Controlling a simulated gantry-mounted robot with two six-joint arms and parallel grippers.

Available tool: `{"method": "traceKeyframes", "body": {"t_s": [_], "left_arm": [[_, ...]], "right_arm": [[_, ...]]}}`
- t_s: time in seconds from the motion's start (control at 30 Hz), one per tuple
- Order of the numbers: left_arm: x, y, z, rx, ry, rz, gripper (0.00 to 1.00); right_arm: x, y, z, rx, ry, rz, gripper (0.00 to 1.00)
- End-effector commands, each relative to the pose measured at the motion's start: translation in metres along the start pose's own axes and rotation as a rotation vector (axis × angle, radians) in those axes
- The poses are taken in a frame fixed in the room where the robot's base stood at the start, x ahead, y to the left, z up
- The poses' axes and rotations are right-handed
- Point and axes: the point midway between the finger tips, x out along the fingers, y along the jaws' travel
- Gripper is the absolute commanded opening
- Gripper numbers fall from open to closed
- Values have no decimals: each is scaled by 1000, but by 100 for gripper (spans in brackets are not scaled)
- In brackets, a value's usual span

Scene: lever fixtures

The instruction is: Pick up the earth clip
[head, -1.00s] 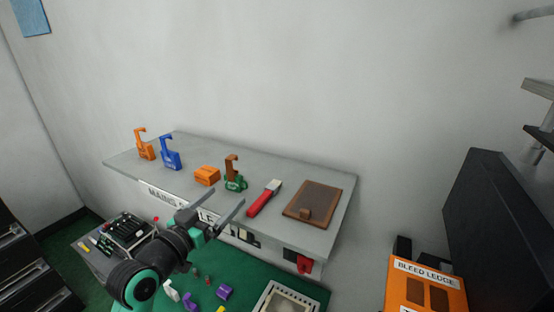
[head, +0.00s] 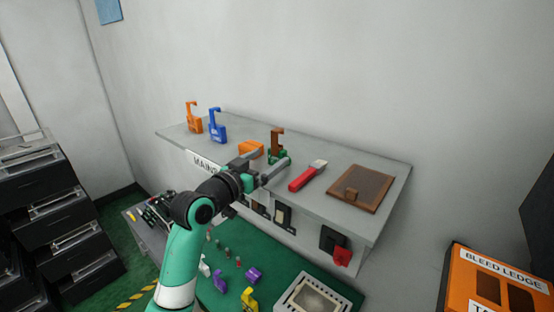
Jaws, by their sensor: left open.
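The earth clip (head: 278,141) appears to be the upright brown piece with a green base on the grey shelf, in the middle of the head view. My left gripper (head: 273,160) is open, its fingertips at the shelf's front edge close by the clip. One finger passes in front of the green base and hides part of it. I cannot tell whether the fingers touch it. My right gripper is not in view.
On the shelf (head: 335,205) stand an orange lock (head: 194,122), a blue lock (head: 217,130) and an orange block (head: 251,149). A red-handled tool (head: 305,178) and a brown board (head: 361,189) lie to the right. Below is a green mat (head: 275,257) with small coloured parts.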

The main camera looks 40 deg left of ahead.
Motion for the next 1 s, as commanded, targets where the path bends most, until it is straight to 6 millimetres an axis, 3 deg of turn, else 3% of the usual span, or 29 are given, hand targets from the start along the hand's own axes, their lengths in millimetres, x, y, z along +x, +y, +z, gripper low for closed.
{"method": "traceKeyframes", "body": {"t_s": [0.03,0.1,0.3,0.57,1.0], "left_arm": [[7,2,3,0,0,2,98],[19,3,-4,-2,-3,2,98],[42,2,-2,0,-1,0,98],[45,2,0,1,1,0,98],[45,2,0,0,1,0,20]], "right_arm": [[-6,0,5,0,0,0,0],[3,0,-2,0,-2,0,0],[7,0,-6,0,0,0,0],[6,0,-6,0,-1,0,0],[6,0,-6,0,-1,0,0]]}}
